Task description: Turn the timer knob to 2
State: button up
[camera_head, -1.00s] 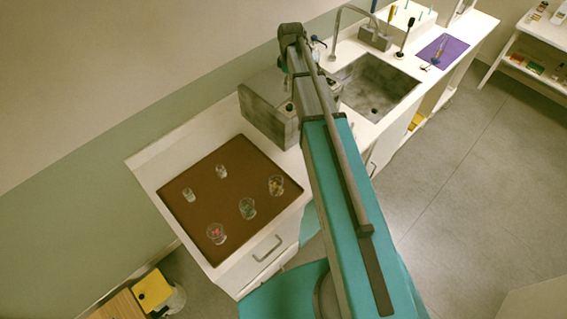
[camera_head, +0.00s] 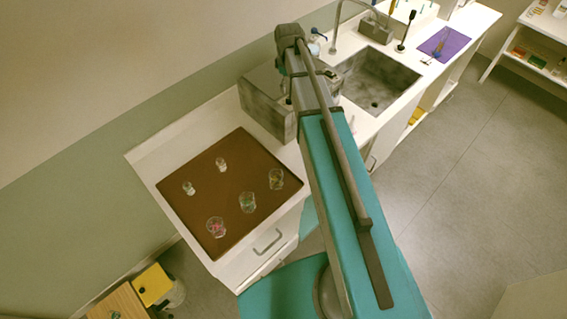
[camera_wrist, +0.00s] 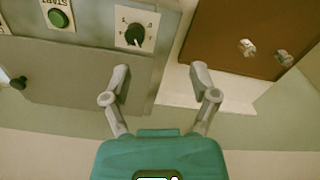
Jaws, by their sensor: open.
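The timer knob (camera_wrist: 135,35) is a round black knob on a white dial plate with small marks, on the grey metal box, at the top of the wrist view. Its pointer setting is too small to read surely. My gripper (camera_wrist: 160,72) is open and empty, with its two fingers spread. In the picture the knob lies above and between the fingers, nearer the left one, and nothing is held. In the head view the grey box (camera_head: 262,108) stands on the counter, partly behind my arm; the knob is hidden there.
A green START button (camera_wrist: 59,18) is on the same panel, and a dark knob (camera_wrist: 18,83) sticks out at the left. A brown mat (camera_head: 178,199) with several small glass vessels lies beside the box. A sink (camera_head: 385,75) is on the other side.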

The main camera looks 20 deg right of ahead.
jog(key=s+a+f+m+b, duration=0.3)
jog(key=s+f+m+b, duration=0.1)
jog(key=s+f+b, duration=0.4)
jog(key=s+a+f+m+b, duration=0.4)
jog(key=s+f+b, duration=0.4)
jog(key=s, duration=0.3)
jog(key=shift+f, duration=0.45)
jog(key=shift+a, duration=0.1)
dwell(1.8)
